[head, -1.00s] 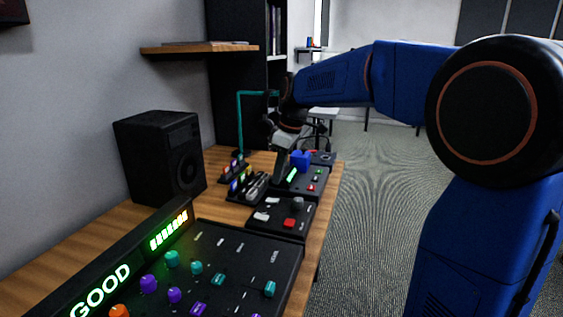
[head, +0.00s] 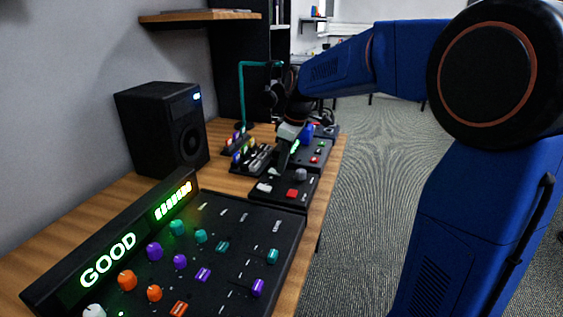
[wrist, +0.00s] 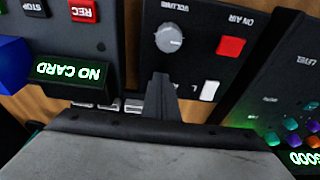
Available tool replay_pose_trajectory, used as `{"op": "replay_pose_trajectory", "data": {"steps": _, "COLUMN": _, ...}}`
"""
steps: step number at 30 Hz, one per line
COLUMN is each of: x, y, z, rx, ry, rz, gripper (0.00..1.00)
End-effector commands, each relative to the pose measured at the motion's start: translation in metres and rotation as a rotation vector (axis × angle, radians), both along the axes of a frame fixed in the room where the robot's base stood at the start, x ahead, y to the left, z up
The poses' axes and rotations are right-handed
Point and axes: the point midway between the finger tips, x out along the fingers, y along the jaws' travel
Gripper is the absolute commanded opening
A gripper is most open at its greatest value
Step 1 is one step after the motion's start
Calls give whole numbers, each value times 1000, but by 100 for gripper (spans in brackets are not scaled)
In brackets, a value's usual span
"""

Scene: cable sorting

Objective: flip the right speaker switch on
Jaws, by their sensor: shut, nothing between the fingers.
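The dark control box (head: 285,186) has a grey volume knob, a red ON AIR button and small white switches. In the wrist view, one white switch (wrist: 210,91) shows right of my fingers, with a small mark beside it that looks like an L. My gripper (wrist: 158,82) is shut and empty, its tips over the box face beside that switch. The fingers hide the area where another switch may be. In the head view, my gripper (head: 283,165) points down at the far part of the box. A black speaker (head: 160,140) at the left has a lit blue-white light.
A mixer panel (head: 235,245) with coloured knobs and a lit GOOD display fills the near desk. A recorder box (wrist: 62,50) with a NO CARD screen and a blue block sits beside the control box. Open floor lies right of the desk.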

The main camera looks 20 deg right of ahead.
Motion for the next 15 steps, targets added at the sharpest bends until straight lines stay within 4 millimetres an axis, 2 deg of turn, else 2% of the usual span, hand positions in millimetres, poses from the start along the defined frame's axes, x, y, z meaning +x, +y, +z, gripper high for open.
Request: {"op": "replay_pose_trajectory", "data": {"steps": 15, "x": 5, "y": 8, "z": 4, "rx": 0, "ry": 0, "rz": 3, "gripper": 0}}
